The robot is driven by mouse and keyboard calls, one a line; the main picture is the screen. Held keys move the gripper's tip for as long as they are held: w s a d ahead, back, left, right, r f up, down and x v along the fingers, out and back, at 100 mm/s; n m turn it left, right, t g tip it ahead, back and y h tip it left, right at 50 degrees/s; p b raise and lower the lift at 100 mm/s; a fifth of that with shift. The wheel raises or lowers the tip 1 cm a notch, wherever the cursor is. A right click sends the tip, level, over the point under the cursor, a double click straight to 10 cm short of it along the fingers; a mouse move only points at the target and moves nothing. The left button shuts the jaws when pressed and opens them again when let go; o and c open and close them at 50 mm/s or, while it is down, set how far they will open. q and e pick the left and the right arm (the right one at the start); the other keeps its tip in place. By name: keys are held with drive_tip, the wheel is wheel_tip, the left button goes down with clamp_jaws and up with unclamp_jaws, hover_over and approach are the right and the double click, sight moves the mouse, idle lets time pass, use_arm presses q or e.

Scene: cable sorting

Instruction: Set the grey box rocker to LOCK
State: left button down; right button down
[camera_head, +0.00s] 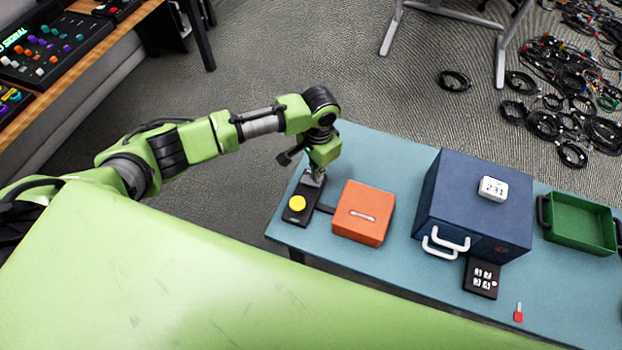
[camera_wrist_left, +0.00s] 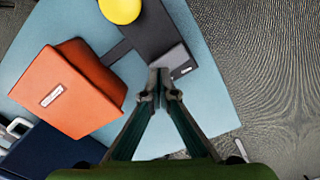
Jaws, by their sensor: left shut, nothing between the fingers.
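A dark grey box (camera_head: 293,216) with a round yellow button (camera_head: 297,203) lies at the left end of the blue table. In the left wrist view the box (camera_wrist_left: 150,27) shows the button (camera_wrist_left: 121,9) at the top and a lighter grey rocker-like piece (camera_wrist_left: 175,59) at its lower end. My left gripper (camera_head: 317,181) points down over the far end of this box. Its fingers (camera_wrist_left: 159,73) are shut and empty, right beside the grey piece. I cannot tell whether they touch it. The rocker's position and any LOCK label are not readable.
A dark strip joins the box to an orange box (camera_head: 364,213). A blue case (camera_head: 470,200) with white handles carries a white display (camera_head: 493,189). A black keypad (camera_head: 481,278), a red-tagged item (camera_head: 518,313) and a green tray (camera_head: 580,226) stand further right. Cables litter the floor.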

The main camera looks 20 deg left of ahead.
use_arm(q)
drive_tip(key=shift+f+b, duration=0.55)
drive_tip(key=shift+f, duration=0.65)
idle(0.6)
drive_tip(key=shift+r, duration=0.15)
wheel_tip(320, 180, up, 7)
drive_tip(key=p, duration=0.8)
idle(0.3)
